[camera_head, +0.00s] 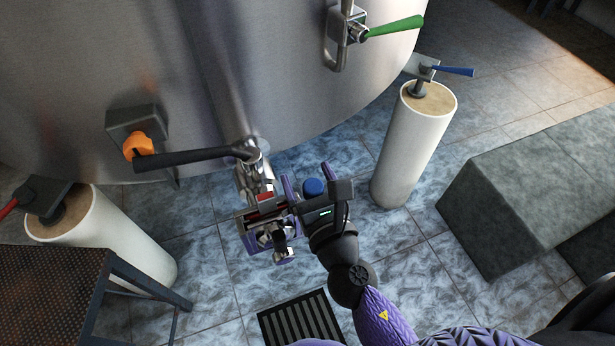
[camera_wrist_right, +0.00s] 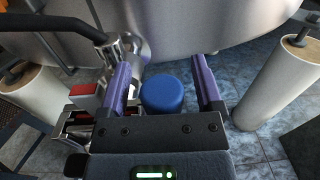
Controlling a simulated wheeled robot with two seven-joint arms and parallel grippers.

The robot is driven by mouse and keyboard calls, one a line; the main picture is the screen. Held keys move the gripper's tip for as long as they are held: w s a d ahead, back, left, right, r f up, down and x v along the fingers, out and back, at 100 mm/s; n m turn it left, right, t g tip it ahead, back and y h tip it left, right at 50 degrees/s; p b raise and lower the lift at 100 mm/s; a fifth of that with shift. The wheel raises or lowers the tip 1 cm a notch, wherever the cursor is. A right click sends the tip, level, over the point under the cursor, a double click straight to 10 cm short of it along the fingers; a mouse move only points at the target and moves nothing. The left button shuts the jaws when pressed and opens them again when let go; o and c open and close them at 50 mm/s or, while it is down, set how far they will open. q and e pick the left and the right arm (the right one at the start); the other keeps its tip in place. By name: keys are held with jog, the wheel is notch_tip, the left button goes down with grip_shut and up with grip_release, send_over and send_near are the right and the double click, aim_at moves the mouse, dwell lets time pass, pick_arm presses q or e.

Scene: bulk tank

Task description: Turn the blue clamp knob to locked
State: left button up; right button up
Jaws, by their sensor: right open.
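The blue clamp knob (camera_head: 313,187) is a short round cap below the tank outlet; in the right wrist view the knob (camera_wrist_right: 162,93) lies between the two purple fingers. My right gripper (camera_head: 306,181) is open, with a finger on either side of the knob and a visible gap to each. In the right wrist view my right gripper (camera_wrist_right: 163,85) has its left finger close to the knob and its right finger farther off. A red block (camera_head: 265,197) sits on the clamp just left of the knob. The knob's stem is hidden. My left gripper is not in view.
The outlet valve has a long black lever (camera_head: 195,157) reaching left. An orange knob (camera_head: 138,147) and a green-handled valve (camera_head: 394,26) are on the steel tank (camera_head: 260,70). White pillars stand left (camera_head: 125,240) and right (camera_head: 413,150). A floor drain (camera_head: 300,320) lies below.

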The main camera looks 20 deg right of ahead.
pick_arm(q)
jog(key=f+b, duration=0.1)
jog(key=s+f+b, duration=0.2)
jog(key=b, duration=0.1)
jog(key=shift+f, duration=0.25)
pick_arm(e)
jog(key=s, duration=1)
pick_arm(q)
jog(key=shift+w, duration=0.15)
pick_arm(e)
jog(key=shift+a, duration=0.1)
